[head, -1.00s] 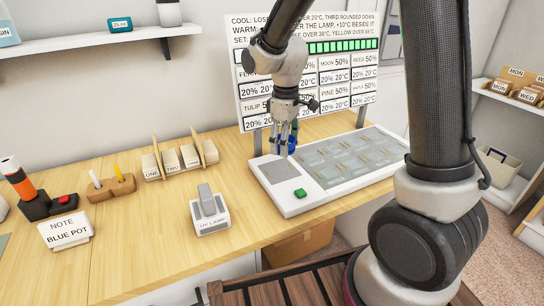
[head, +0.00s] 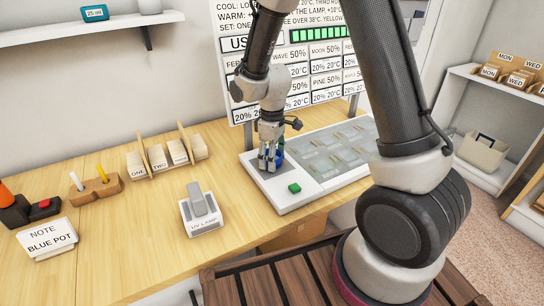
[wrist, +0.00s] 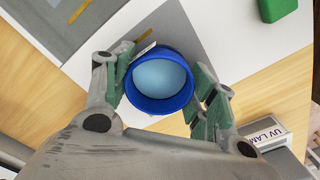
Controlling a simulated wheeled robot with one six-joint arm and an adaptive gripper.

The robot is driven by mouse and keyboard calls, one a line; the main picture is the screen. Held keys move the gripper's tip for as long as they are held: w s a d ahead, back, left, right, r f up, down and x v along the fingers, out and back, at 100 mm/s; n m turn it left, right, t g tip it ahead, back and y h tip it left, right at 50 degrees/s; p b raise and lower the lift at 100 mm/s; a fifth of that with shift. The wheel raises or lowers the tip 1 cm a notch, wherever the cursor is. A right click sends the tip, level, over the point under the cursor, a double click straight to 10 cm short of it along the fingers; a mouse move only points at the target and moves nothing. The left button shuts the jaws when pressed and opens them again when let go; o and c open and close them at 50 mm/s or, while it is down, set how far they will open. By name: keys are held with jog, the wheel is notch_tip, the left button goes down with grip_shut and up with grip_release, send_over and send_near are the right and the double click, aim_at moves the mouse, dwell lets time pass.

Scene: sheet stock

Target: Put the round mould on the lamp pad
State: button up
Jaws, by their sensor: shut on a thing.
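My gripper (head: 269,163) is shut on a round blue vessel (head: 281,148), the only round mould-like thing I see. In the wrist view the vessel (wrist: 160,103) is open-topped with a pale blue inside, between the green-padded fingers. It is low over the grey square pad (head: 277,182) at the left end of the white bench unit. Whether it touches the pad cannot be told. The pad (wrist: 197,32) also shows beyond the vessel in the wrist view. A small UV lamp (head: 201,205) stands on the wooden counter, left of the unit.
A green button (head: 294,188) sits in front of the pad. A glazed panel (head: 335,150) with several pieces fills the unit's right. A board (head: 315,75) stands behind. A card rack (head: 165,155), pen holder (head: 95,188) and "BLUE POT" note (head: 48,240) stand left.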

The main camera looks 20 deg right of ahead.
jog(key=o, duration=1)
jog(key=shift+f, duration=0.1)
notch_tip(320, 180, up, 12)
jog(key=s+d+r+m+t, duration=0.2)
jog(key=s+d+r+m, duration=0.2)
jog(key=s+d+r, duration=0.5)
jog(key=s+d+r+m+t, duration=0.1)
jog(key=s+d+r+m, duration=0.1)
jog(key=s, duration=0.4)
jog(key=s+d+r+m+t, duration=0.1)
jog(key=s+d+r+m, duration=0.2)
jog(key=s, duration=0.4)
jog(key=shift+d+m, duration=0.4)
jog(key=shift+m, duration=0.1)
